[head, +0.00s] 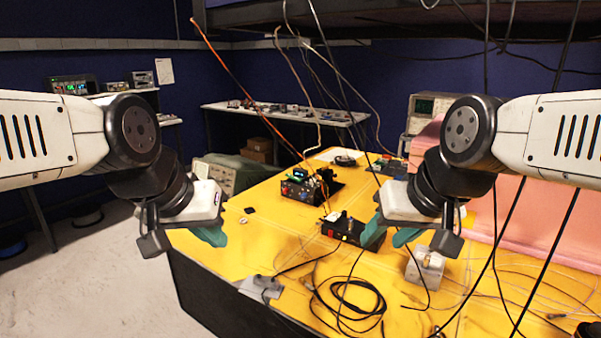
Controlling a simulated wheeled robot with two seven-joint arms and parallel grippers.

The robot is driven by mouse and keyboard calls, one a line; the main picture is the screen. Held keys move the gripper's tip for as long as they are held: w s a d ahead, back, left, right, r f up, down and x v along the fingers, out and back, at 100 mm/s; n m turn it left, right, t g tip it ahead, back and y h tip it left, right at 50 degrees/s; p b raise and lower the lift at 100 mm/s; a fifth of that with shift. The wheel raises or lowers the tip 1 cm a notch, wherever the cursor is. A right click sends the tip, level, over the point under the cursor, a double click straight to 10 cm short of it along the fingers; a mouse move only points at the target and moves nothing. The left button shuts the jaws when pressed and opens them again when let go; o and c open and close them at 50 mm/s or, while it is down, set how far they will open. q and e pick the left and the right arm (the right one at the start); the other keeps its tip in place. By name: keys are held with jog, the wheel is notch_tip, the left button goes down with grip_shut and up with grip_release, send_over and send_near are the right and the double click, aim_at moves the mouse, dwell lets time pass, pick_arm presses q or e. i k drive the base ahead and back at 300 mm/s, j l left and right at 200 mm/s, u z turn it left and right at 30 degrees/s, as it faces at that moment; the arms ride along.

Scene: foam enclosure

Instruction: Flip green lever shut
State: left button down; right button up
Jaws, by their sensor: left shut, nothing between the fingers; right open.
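I cannot make out a green lever for certain; it may be too small or hidden. A black device with a small lit display and green parts (300,186) stands toward the back of the yellow table. A lower black box with red marks on its front (343,229) sits nearer the middle. My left gripper (212,238) is over the table's left edge, its teal fingers shut and empty. My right gripper (391,238) is open, its teal fingers apart, just right of the low black box in the picture. Neither gripper visibly holds anything.
The yellow table (215,262) carries a coiled black cable (350,300), a grey metal block (424,268) and a grey clamp-like part (262,287). Pink foam (503,225) walls the right side. Several wires hang from above across the workspace. The table's left part is mostly clear.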

aim_at(290, 175)
jog(key=i+j+z, duration=0.25)
jog(key=j+z, duration=0.15)
jog(key=j, duration=0.45)
jog(key=i+j+z, duration=0.15)
jog(key=j+z, duration=0.25)
jog(key=j, duration=0.5)
jog(key=j+z, duration=0.4)
jog(key=j, duration=0.5)
jog(key=j+z, duration=0.1)
jog(key=z, duration=0.7)
